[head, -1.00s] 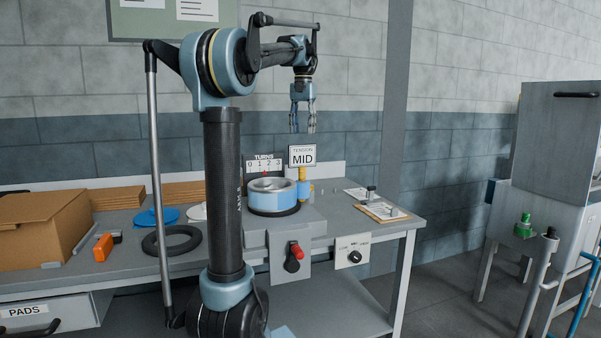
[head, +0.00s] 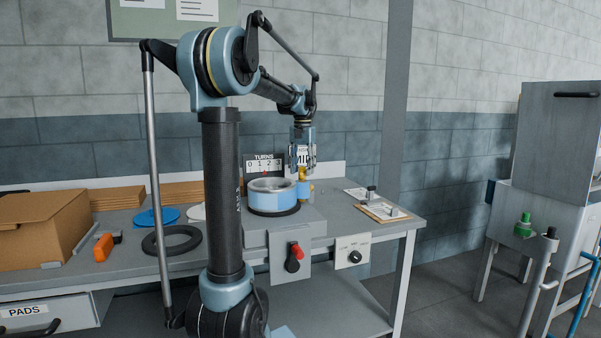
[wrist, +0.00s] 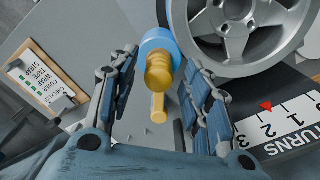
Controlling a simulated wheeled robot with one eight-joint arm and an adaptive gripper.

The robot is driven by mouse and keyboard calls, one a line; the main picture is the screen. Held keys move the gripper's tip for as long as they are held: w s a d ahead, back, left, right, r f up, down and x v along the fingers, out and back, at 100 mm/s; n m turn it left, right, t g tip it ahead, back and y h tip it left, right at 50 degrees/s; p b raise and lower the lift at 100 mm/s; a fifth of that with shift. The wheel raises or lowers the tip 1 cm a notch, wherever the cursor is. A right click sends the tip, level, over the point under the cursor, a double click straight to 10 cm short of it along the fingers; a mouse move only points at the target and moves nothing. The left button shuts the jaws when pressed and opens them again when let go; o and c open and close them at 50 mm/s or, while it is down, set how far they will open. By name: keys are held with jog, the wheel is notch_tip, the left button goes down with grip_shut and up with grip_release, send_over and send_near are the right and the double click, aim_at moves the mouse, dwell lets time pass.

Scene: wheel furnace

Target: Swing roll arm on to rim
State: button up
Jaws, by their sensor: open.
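The wheel rim (head: 268,204) lies flat on its dark stand, with a light blue outer band; its grey spokes show in the wrist view (wrist: 238,22). The roll arm stands at its right, with a blue roll (head: 304,189) and a yellow knob (wrist: 160,70) on top. A yellow peg (wrist: 159,108) shows beside the knob. The roll sits close beside the rim; I cannot tell if they touch. My gripper (head: 303,163) points down just above the roll arm. In the wrist view its open, empty fingers (wrist: 160,95) lie either side of the knob and peg.
The TENSION sign (head: 302,154), reading MID, is partly hidden behind my gripper. A TURNS scale (head: 264,165) stands behind the rim. A red-handled switch (head: 294,256) and a dial (head: 355,257) are on the bench front. A clipboard (head: 382,211) lies to the right.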

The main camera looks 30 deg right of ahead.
jog(key=shift+f, duration=0.5)
grip_shut()
